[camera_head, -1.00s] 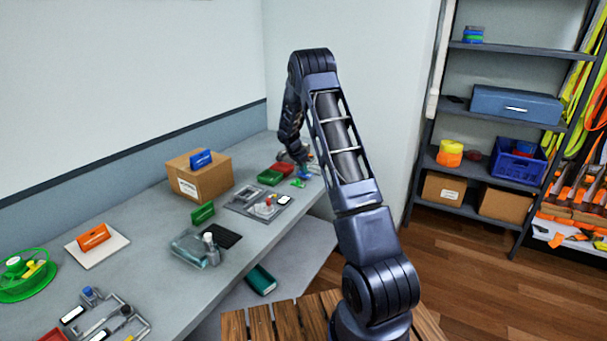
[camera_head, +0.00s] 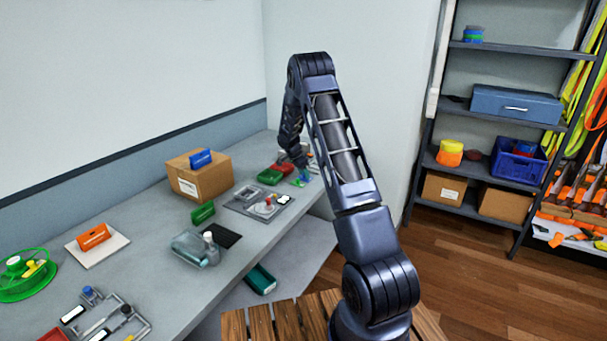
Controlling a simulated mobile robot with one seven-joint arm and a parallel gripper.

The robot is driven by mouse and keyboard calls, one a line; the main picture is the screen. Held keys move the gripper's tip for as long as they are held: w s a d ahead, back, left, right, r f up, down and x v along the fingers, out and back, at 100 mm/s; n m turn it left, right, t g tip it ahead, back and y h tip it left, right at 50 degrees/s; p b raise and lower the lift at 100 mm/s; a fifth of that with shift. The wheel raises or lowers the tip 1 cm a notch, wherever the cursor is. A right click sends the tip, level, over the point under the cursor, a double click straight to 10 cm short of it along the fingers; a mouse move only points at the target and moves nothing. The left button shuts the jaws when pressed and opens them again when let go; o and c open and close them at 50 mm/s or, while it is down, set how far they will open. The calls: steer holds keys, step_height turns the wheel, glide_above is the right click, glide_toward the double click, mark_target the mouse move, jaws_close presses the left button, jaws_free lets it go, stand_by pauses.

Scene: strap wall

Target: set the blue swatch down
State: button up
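My gripper (camera_head: 301,163) is low over the far right end of the grey bench, partly hidden by my own arm. It is small and dark here, so I cannot tell whether its fingers are open or shut. A small blue piece (camera_head: 304,174) shows right under the gripper, close to a green piece (camera_head: 298,183). I cannot tell whether the blue piece is held or rests on the bench. Another blue piece (camera_head: 201,158) sits on top of a cardboard box (camera_head: 212,180), away from the gripper.
Red (camera_head: 283,168) and green (camera_head: 270,177) blocks lie beside the gripper on the left. A grey tray (camera_head: 247,191) with small parts lies nearer. The grey bench (camera_head: 150,252) also holds an orange block (camera_head: 94,237) and a green basket (camera_head: 27,279). A shelf unit stands right.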

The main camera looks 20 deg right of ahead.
steer(key=v, duration=1.2)
steer(key=s+d+r+n+t+y, duration=0.15)
steer(key=s+r+n, duration=0.45)
steer(key=s+r, duration=1.65)
steer(key=s+a+n+t+y, duration=0.1)
steer(key=s+n, duration=0.7)
steer(key=s, duration=2.4)
steer(key=shift+s+a+t+y, duration=0.25)
steer(key=shift+a+t+y, duration=0.15)
steer(key=shift+y, duration=0.45)
steer(key=shift+f, duration=0.1)
